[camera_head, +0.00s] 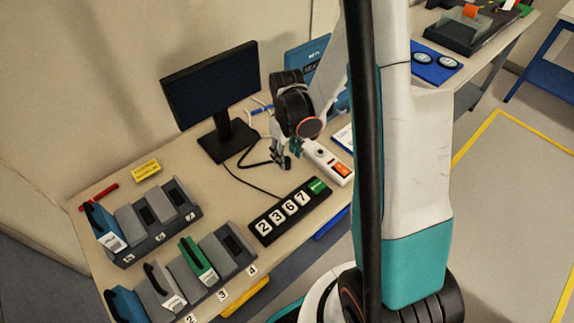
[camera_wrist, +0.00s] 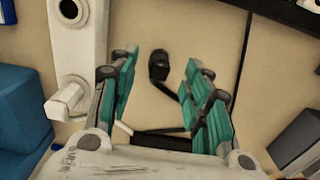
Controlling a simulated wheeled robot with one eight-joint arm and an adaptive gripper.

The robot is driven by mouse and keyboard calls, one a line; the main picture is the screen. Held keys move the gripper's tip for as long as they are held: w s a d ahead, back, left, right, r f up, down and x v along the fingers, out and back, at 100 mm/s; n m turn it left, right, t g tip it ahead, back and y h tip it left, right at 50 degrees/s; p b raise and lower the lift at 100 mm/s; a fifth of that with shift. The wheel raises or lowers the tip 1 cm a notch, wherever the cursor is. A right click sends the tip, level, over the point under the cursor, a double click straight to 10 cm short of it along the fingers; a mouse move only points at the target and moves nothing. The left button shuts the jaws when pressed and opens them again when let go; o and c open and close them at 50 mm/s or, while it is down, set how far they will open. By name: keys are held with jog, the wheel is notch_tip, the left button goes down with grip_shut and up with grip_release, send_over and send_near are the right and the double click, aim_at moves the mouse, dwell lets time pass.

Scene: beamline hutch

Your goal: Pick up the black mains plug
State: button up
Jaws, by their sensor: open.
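The black mains plug (camera_wrist: 158,66) lies on the tan tabletop in the wrist view, with its black cord running down and right from it. My gripper (camera_wrist: 161,62) is open and empty, its teal fingers spread to either side of the plug in that view. The plug appears between the fingertips, and I cannot tell how high they are above it. In the head view my gripper (camera_head: 281,157) points down over the table, beside a white power strip (camera_head: 322,160). The plug is not clear there behind or under the fingers.
The strip (camera_wrist: 72,35) stands left in the wrist view, with a white plug (camera_wrist: 68,102) in it. A black number board (camera_head: 288,211), a monitor (camera_head: 212,88) and grey docks (camera_head: 150,220) are on the table (camera_head: 190,155). Bare tabletop surrounds the plug.

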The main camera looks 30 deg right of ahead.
aim_at(287, 158)
notch_tip(287, 158, down, 4)
jog(key=shift+w+r+b, duration=0.1)
jog(key=shift+b, duration=0.55)
grip_shut()
jog(key=shift+r, duration=0.2)
notch_tip(287, 158, up, 20)
jog(key=p, duration=0.7)
